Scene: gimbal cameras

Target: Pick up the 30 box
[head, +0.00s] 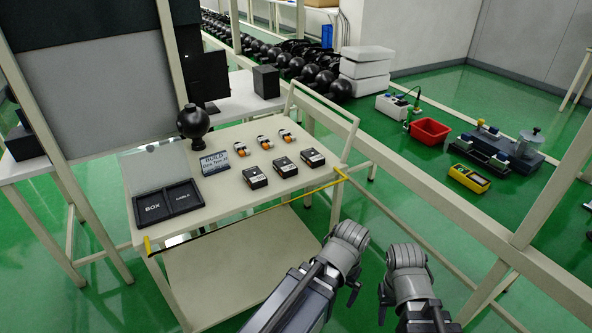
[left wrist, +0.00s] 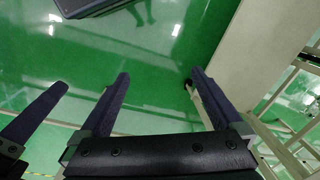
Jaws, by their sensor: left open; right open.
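Three small black boxes with white labels stand in a row on the cream cart: the left box (head: 255,177), the middle box (head: 285,167) and the right box (head: 312,158). Their labels are too small to read, so I cannot tell which is the 30 box. My right gripper (head: 406,285) is at the lower right, off the cart's front edge and apart from the boxes; its fingers are mostly hidden. My left gripper (head: 345,265) is beside it, also off the cart. In the left wrist view the left gripper (left wrist: 160,73) is open and empty above the green floor.
The cart top (head: 225,205) also holds a black tray (head: 168,203) marked BOX, a sign (head: 214,162) and several orange-and-white parts (head: 264,142). A yellow strip (head: 250,210) runs along its front edge. A red bin (head: 429,131) and a yellow device (head: 469,178) are farther right.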

